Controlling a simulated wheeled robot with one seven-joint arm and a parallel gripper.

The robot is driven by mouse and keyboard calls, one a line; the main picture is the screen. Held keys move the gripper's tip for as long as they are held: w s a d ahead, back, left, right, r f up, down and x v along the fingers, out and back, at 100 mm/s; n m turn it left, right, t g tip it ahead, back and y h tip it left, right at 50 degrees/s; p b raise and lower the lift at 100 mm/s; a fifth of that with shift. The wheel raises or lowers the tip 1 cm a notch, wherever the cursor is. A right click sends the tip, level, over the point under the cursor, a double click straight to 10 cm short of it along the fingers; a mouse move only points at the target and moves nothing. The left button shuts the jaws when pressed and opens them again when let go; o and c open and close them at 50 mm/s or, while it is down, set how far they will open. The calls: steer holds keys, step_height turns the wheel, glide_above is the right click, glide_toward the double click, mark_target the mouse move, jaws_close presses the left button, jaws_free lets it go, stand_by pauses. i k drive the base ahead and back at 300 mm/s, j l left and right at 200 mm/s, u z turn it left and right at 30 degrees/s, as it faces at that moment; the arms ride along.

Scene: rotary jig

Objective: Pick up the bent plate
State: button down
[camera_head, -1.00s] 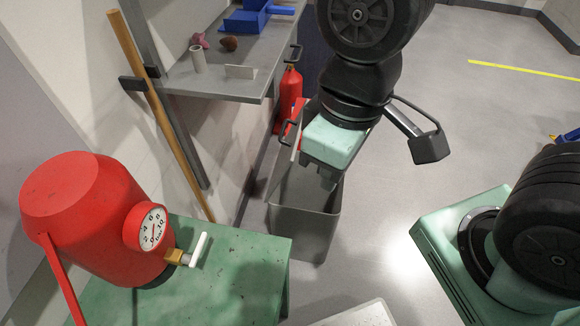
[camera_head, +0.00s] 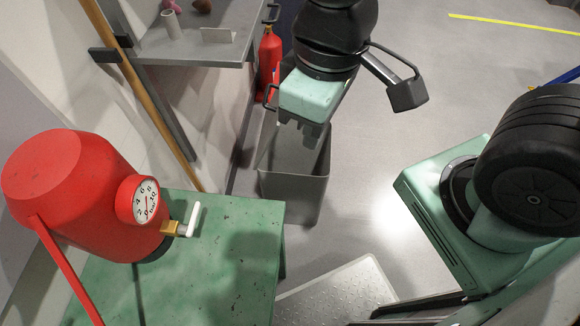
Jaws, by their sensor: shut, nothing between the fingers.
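A small grey upright plate (camera_head: 218,36), which looks like the bent plate, stands near the front edge of the grey wall shelf (camera_head: 190,52) at the top left. Its bend is hard to make out at this size. My gripper (camera_head: 308,138) hangs below my wrist, pointing down, right of the shelf and apart from the plate. It is shut and empty, with the grey bin behind and below it.
A grey bin (camera_head: 295,188) stands on the floor below my gripper. A short tube (camera_head: 171,24) stands left of the plate. A red fire extinguisher (camera_head: 269,55) is by the shelf's end. A red tank with a gauge (camera_head: 75,185) sits on a green table (camera_head: 215,290).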

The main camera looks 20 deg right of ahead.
mark_target(220, 35)
steer(key=l+u, duration=0.75)
steer(key=u, duration=0.15)
steer(key=k+l+u, duration=0.15)
steer(key=l+u, duration=0.3)
steer(key=j, duration=0.1)
